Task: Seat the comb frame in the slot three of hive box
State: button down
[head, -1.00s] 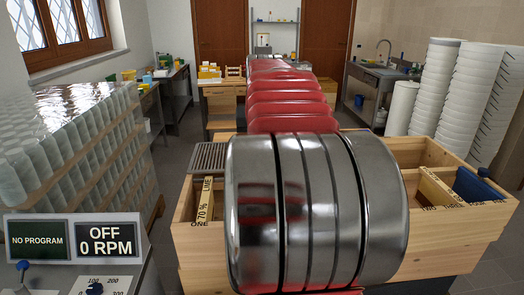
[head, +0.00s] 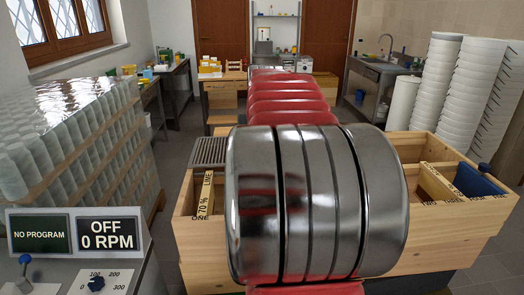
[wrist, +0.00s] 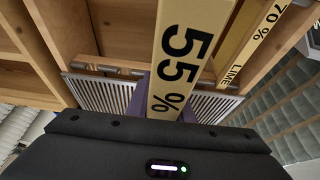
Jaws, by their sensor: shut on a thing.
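In the wrist view, my gripper (wrist: 160,108) is shut on the comb frame (wrist: 184,55), a pale yellow top bar marked "55 %". It runs away from me over the wooden hive box (wrist: 62,35). A second frame marked "70 % LIME" (wrist: 250,40) lies beside it to the right. In the head view, the hive box (head: 440,232) stands behind my steel arm links, which hide my gripper, the held frame and the box's middle. The 70 % lime frame (head: 206,190) sits at the box's left end, by the word ONE. I cannot tell how deep the held frame is.
At the box's right end are a yellow divider or frame (head: 438,184) and a blue board (head: 476,181). A metal grille (head: 210,151) lies behind the box's left end. Stacked jars (head: 75,140) and a control panel reading OFF, 0 RPM (head: 107,235) stand left; white bucket stacks (head: 440,80) stand right.

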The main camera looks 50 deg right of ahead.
jog(key=shift+f, duration=1.05)
notch_tip(320, 180, down, 10)
jog(key=shift+r, duration=0.15)
dwell(6.3)
